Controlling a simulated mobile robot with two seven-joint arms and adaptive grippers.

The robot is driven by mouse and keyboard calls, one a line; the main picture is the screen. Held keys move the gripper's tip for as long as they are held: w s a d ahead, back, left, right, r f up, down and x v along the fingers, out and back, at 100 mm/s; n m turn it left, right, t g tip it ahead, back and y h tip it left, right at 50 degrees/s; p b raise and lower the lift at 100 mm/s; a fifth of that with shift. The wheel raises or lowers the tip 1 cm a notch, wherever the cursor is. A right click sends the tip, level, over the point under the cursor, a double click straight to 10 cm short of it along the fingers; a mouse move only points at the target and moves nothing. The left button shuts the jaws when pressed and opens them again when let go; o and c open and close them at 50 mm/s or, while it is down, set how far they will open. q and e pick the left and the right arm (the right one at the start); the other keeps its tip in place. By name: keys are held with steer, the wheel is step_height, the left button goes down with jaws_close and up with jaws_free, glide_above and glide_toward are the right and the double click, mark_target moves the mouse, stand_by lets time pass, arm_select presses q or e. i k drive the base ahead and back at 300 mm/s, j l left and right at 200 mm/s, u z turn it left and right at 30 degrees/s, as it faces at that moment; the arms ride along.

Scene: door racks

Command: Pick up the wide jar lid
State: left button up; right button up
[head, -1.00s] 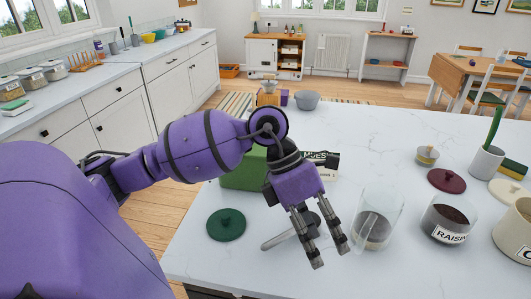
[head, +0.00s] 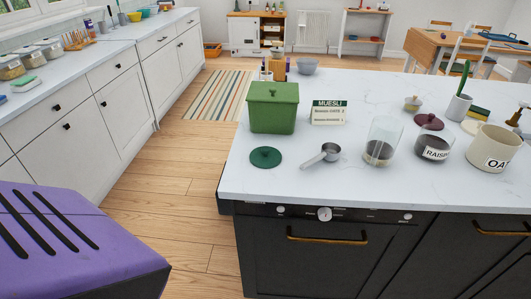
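Several loose lids lie on the white marble counter in the head view. A dark green round lid with a knob (head: 266,157) lies at the left front. A maroon lid with a knob (head: 429,121) lies behind the raisin jar. A cream lid (head: 471,127) is partly hidden behind the wide cream jar (head: 492,150), which is marked "OA". A small pale lid with a knob (head: 412,103) is farther back. No label tells which is the wide jar lid; the cream one lies nearest the wide jar. Neither gripper is in view.
The counter (head: 300,185) also holds a green canister (head: 273,107), a muesli card (head: 329,113), a metal scoop (head: 323,155), a clear jar (head: 382,141) and a labelled raisin jar (head: 433,145). Its front strip is clear. Wooden floor lies open to the left.

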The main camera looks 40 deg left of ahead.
mark_target(264, 157)
steer(key=i+u, duration=0.3)
steer(key=i, duration=0.65)
